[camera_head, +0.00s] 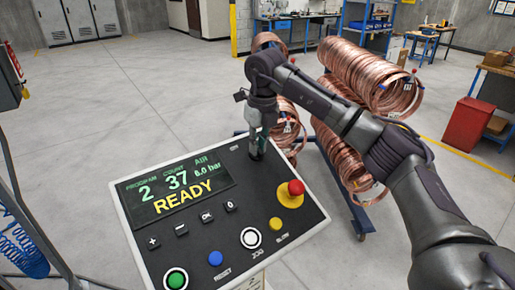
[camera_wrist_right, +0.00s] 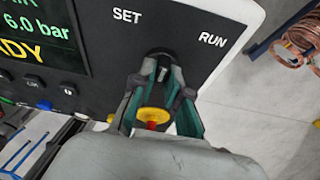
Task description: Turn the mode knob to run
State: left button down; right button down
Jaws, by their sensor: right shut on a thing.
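The control panel (camera_head: 200,235) tilts up in front of me, with a lit display (camera_head: 172,192) reading READY. The black mode knob (camera_wrist_right: 160,52) is at the panel's upper right part, with SET printed to its left and RUN to its right in the right wrist view. My right gripper (camera_head: 257,150) reaches down to the panel and is shut on the knob; its green-padded fingers (camera_wrist_right: 162,85) stand on either side of it. The fingers hide most of the knob, so I cannot tell which way it points. My left gripper is not in view.
A red stop button on a yellow base (camera_head: 290,194) sits close to the right gripper. Green, blue, white and yellow buttons line the panel's lower edge. Copper coils (camera_head: 365,75) on a blue rack stand behind my right arm. Open floor (camera_head: 130,90) lies behind the panel.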

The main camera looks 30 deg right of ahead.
jog(key=m+y+b, duration=0.1)
jog(key=m, duration=0.3)
jog(key=shift+d, duration=0.2)
jog(key=shift+d+m+t+y+b, duration=0.1)
jog(key=shift+m+t+y+b, duration=0.45)
jog(key=shift+m, duration=1.35)
jog(key=shift+g, duration=0.25)
jog(key=c, duration=1.2)
grip_release()
jog(key=shift+o, duration=0.2)
jog(key=v, duration=1.2)
jog(key=shift+d, duration=0.15)
jog(key=shift+f, duration=0.1)
